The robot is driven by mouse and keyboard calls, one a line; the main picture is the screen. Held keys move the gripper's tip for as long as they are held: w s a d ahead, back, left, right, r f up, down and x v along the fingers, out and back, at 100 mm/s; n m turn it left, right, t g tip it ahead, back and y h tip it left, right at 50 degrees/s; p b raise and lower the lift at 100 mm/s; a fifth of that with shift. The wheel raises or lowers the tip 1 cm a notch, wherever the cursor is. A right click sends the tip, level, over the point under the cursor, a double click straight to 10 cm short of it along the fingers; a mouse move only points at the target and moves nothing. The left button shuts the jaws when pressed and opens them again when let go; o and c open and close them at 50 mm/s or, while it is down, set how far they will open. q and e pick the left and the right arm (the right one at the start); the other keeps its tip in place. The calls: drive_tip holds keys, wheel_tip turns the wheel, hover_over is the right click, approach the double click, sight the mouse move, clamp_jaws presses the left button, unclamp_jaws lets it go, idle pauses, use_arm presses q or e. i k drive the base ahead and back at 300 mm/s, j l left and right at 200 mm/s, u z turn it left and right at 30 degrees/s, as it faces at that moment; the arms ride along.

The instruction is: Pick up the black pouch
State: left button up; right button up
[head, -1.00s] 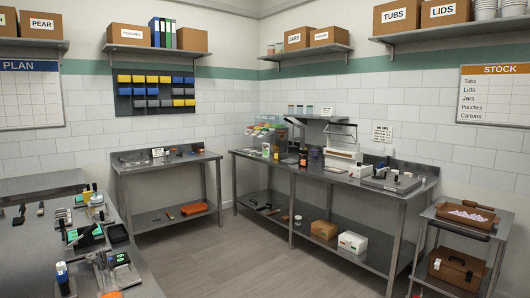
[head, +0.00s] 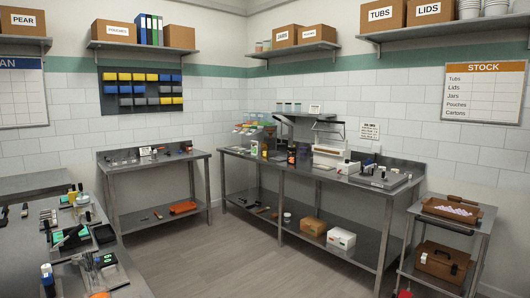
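I cannot pick out the black pouch for certain. Small dark items lie on the left bench, among them a black block (head: 104,235), but their kind is too small to tell. A dark container with an orange band (head: 291,154) stands on the long back bench (head: 330,172); whether it is a pouch I cannot tell. Neither of my grippers is in view.
The left bench (head: 130,285) is crowded with small tools. A smaller steel table (head: 130,165) stands against the back wall. A cart (head: 480,232) with a brown tray (head: 430,209) stands at the right. The floor (head: 220,255) between the benches is clear.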

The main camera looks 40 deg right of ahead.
sight(292, 158)
drive_tip(key=z, duration=1.3)
drive_tip(key=i+l+z, duration=0.1)
drive_tip(key=i+l, duration=0.25)
drive_tip(key=i, duration=0.15)
drive_tip(key=i+l, duration=0.35)
drive_tip(key=i, duration=0.2)
drive_tip(key=i+l+z, duration=0.15)
drive_tip(key=i+l, duration=0.2)
drive_tip(key=i, duration=0.15)
drive_tip(key=i+j+u, duration=0.1)
drive_tip(key=i+u, duration=0.25)
drive_tip(key=i, duration=0.2)
drive_tip(key=i+u, duration=0.4)
drive_tip(key=i+l+u, duration=0.35)
drive_tip(key=i, duration=0.25)
drive_tip(key=i+j, duration=0.1)
drive_tip(key=i, duration=0.4)
drive_tip(key=i+j+u, duration=0.1)
drive_tip(key=i, duration=0.45)
drive_tip(key=i+z, duration=0.45)
drive_tip(key=i+j+z, duration=0.2)
drive_tip(key=z, duration=0.25)
drive_tip(key=i+j+z, duration=0.45)
drive_tip(key=k+l, duration=0.05)
drive_tip(key=l, duration=0.05)
